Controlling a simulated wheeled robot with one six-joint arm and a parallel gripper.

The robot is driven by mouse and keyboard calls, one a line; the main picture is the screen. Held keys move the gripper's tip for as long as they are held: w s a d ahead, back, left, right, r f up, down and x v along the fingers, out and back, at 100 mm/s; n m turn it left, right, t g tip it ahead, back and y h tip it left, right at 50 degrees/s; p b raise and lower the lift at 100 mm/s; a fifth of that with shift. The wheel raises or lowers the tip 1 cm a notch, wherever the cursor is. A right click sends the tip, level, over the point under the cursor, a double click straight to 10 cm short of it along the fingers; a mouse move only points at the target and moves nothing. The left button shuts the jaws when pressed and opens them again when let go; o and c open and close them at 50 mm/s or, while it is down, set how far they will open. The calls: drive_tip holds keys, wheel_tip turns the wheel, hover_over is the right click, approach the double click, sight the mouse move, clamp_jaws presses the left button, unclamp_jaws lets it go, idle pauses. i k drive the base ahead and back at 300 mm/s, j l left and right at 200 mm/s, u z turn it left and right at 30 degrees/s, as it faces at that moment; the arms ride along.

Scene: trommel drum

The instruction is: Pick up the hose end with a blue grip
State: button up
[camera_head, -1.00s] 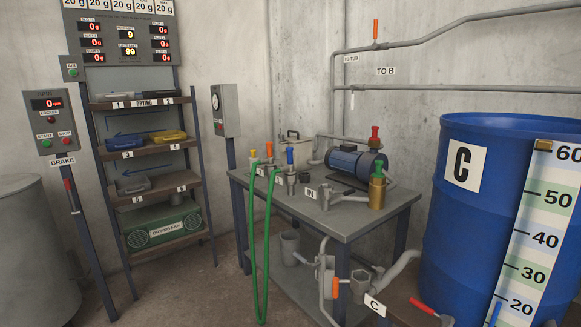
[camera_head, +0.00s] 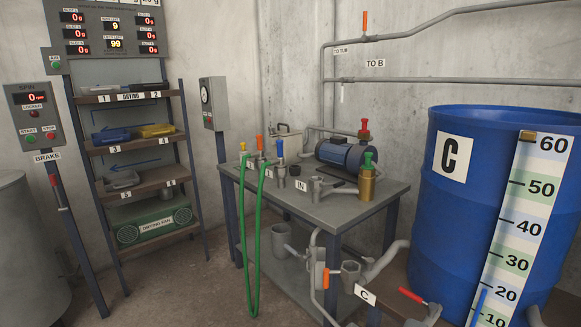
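A blue grip (camera_head: 279,148) stands upright at the back left of the grey metal table, on a grey fitting. An orange grip (camera_head: 259,143) and a yellow grip (camera_head: 243,147) stand to its left. A green hose (camera_head: 249,255) hangs in a long loop over the table's left edge, its upper ends near these grips. At this size I cannot tell which grip each hose end joins. My gripper is not in view.
The grey table (camera_head: 318,212) also bears a blue motor (camera_head: 340,154) and a brass fitting (camera_head: 366,185). A blue barrel (camera_head: 440,225) stands at right. A shelf rack (camera_head: 145,145) stands at left. Bare floor (camera_head: 185,285) lies between rack and table.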

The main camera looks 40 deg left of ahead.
sight(278, 162)
drive_tip(key=i+j, duration=1)
drive_tip(key=j, duration=0.15)
drive_tip(key=i+j+u, duration=0.15)
drive_tip(key=i+j, duration=0.85)
drive_tip(key=j, duration=0.15)
